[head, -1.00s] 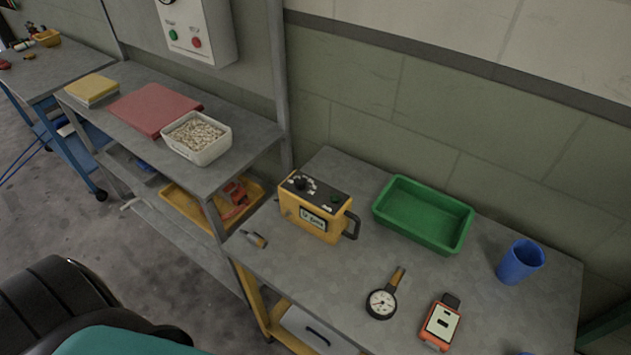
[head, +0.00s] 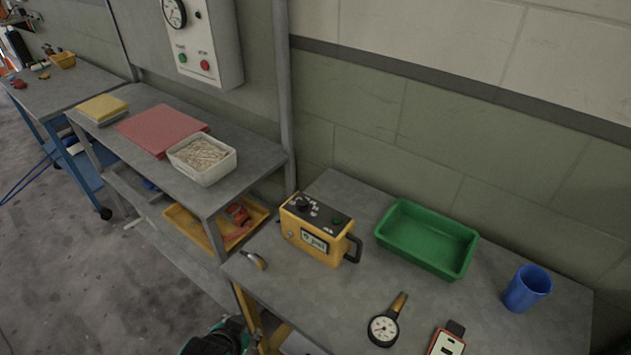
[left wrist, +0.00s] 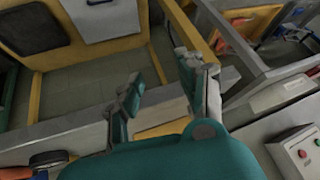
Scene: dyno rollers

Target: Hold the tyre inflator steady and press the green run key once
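The tyre inflator (head: 318,232) is a yellow box standing upright on the grey bench in the head view. It has a lit display on its front, a black handle on its right side and a dark top panel. The green run key (head: 337,221) is on the right part of that top. My left gripper (head: 222,342) is partly in view at the bottom edge, below the bench's left end and apart from the inflator. In the left wrist view its fingers (left wrist: 160,88) are spread with nothing between them. My right gripper is not in view.
A green tray (head: 428,265) sits right of the inflator. A blue cup (head: 527,289), a dial gauge (head: 384,329) and an orange device (head: 446,343) are farther right and front. A small tool (head: 255,260) lies at the bench's left edge. A wall box (head: 218,66) also has green and red buttons.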

